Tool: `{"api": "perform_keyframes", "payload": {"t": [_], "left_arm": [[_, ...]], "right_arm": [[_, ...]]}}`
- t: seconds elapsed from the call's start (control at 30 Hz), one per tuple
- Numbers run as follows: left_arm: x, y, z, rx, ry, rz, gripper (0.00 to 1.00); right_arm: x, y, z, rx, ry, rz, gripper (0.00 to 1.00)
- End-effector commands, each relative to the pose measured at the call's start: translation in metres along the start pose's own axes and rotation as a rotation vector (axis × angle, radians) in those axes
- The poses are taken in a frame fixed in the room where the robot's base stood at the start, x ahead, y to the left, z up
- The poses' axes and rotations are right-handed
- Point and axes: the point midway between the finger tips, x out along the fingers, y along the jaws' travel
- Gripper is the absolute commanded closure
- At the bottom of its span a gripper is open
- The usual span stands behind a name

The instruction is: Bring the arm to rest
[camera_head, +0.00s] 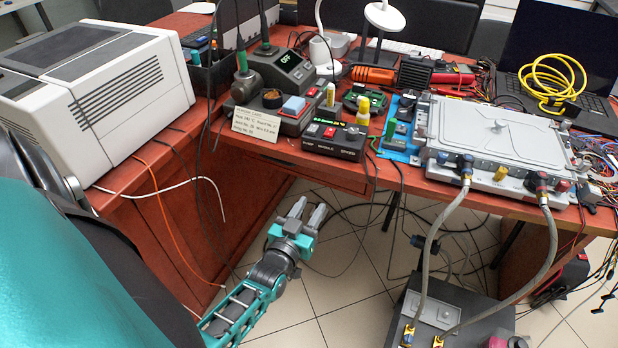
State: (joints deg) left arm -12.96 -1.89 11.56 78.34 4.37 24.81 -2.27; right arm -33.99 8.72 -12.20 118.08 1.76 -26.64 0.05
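My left gripper (309,207) hangs over the tiled floor in front of the desk, below its front edge. Its two pale fingers stand a little apart with nothing visible between them. Two grey hoses (428,250) (549,245) run from the front ports of a silver box (500,133) on the desk down to a dark grey unit (480,318) on the floor. Both hoses are attached at their upper ends; their lower ends meet yellow-marked fittings on the unit. The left gripper is apart from the hoses. My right gripper is not in view.
The red-brown desk (345,172) holds a white printer-like machine (95,95), a soldering station (283,72), a black module (334,142), a small sign (255,124) and a yellow cable coil (552,80). Loose cables hang near the gripper. Some floor (345,295) is clear.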

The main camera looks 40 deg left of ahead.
Motion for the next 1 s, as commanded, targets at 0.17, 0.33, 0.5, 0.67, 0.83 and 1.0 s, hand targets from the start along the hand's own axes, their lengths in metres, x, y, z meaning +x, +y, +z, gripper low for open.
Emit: {"api": "perform_keyframes", "payload": {"t": [0.17,0.33,0.5,0.67,0.83,1.0], "left_arm": [[0.000,0.000,0.000,0.000,0.000,0.000,0.62],[0.001,0.000,0.000,0.000,0.000,0.000,0.62],[-0.009,0.010,-0.011,0.021,-0.053,0.047,0.62],[-0.049,0.047,-0.033,0.080,-0.241,0.195,0.62],[-0.109,0.087,-0.052,0.139,-0.455,0.343,0.62],[-0.148,0.107,-0.061,0.167,-0.576,0.416,0.62]], "right_arm": [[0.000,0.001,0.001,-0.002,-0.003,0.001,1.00],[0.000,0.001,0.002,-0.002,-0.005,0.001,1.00],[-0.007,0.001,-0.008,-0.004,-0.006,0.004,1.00],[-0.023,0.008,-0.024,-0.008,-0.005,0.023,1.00],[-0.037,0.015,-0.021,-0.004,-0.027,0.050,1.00],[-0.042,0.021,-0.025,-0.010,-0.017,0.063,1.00]]}}
